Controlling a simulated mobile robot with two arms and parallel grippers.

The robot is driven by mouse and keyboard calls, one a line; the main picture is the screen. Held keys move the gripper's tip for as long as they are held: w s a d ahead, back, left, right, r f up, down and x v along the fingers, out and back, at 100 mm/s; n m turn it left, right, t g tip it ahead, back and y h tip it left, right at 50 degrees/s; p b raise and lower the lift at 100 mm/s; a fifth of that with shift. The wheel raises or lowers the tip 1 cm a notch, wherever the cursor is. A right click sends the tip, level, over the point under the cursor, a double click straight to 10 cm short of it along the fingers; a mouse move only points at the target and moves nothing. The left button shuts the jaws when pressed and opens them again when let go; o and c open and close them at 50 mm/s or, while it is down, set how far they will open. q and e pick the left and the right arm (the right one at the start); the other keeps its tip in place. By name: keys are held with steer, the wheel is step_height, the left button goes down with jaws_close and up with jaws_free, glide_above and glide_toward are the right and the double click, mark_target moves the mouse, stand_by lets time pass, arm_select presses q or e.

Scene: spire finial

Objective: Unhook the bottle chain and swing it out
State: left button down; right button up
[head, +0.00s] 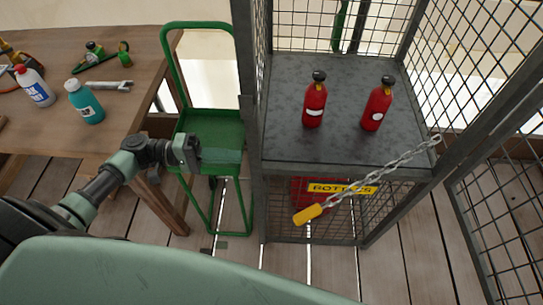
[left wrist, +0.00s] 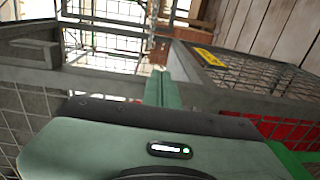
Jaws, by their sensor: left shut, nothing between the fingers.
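The bottle chain (head: 385,165) runs from the right front post of the wire cage (head: 255,110) down and left to its yellow end piece (head: 308,214). In the head view this end is clear of the left post, and no gripper touches it. Two red bottles (head: 314,103) (head: 377,106) stand upright on the cage shelf (head: 325,150). My left gripper (head: 236,157) is left of the cage's left post, over the green cart, apart from the chain. Its fingers (left wrist: 158,88) are shut and empty in the left wrist view. My right gripper is not in view.
A green hand cart (head: 213,126) stands between the wooden table (head: 140,95) and the cage. The table holds bottles and a wrench (head: 105,86). A yellow BOTTLES sign (head: 326,188) is under the shelf. A mesh door (head: 500,215) is at right.

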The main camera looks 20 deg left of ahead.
arm_select(q)
steer(key=r+p+x, duration=0.2)
steer(key=x, duration=0.8)
steer(key=shift+p, duration=0.3)
steer(key=shift+s+d, duration=0.1)
steer(key=shift+s, duration=0.05)
